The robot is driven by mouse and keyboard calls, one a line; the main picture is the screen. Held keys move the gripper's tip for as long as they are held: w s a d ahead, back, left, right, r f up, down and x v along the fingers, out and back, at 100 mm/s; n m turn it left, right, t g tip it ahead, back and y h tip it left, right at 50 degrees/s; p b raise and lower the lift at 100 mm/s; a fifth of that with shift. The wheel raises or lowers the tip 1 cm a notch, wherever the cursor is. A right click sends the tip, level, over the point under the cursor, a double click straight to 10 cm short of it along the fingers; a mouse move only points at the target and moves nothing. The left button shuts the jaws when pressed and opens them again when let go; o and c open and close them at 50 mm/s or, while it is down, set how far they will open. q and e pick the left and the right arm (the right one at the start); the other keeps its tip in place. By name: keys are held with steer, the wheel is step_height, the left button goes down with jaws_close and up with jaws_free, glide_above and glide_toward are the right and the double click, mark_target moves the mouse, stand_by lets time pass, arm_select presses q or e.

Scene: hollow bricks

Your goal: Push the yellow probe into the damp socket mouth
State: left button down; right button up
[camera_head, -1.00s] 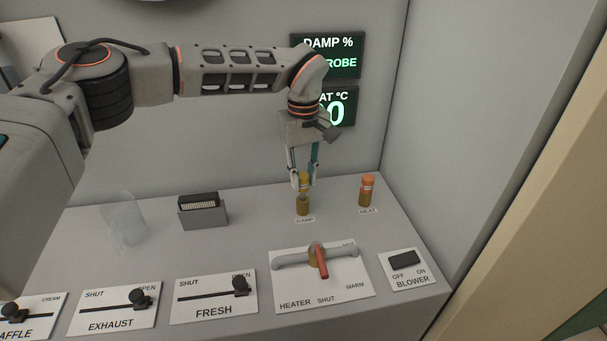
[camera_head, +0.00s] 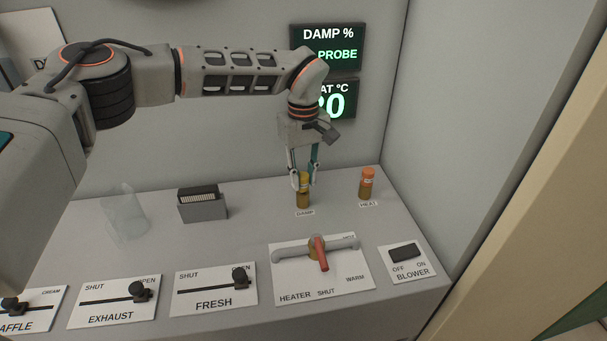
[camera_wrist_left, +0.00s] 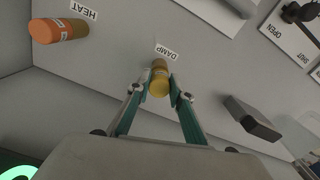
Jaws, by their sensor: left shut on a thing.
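My left gripper (camera_head: 303,185) points down and is shut on the yellow probe (camera_head: 304,178). The probe is upright, directly over the brass damp socket (camera_head: 303,201), which has a DAMP label in front. The probe's lower end meets the socket mouth with no clear gap; how deep it sits is hidden by the fingertips. In the left wrist view the yellow probe (camera_wrist_left: 159,88) is between the fingertips, in line with the damp socket (camera_wrist_left: 159,65). The damp display (camera_head: 334,48) shows the word PROBE, partly covered by my arm. My right gripper is not in view.
An orange-topped probe (camera_head: 367,176) stands in the heat socket to the right. A clear glass (camera_head: 124,213) and a grey block with a dark top (camera_head: 203,209) stand left. The heater lever (camera_head: 319,256), sliders and blower switch (camera_head: 404,255) are in front.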

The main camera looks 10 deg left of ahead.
arm_select(q)
steer(key=shift+f, duration=0.5)
steer(key=c, duration=1.7)
jaws_free()
step_height(320, 180, up, 12)
steer(key=shift+r, duration=0.1)
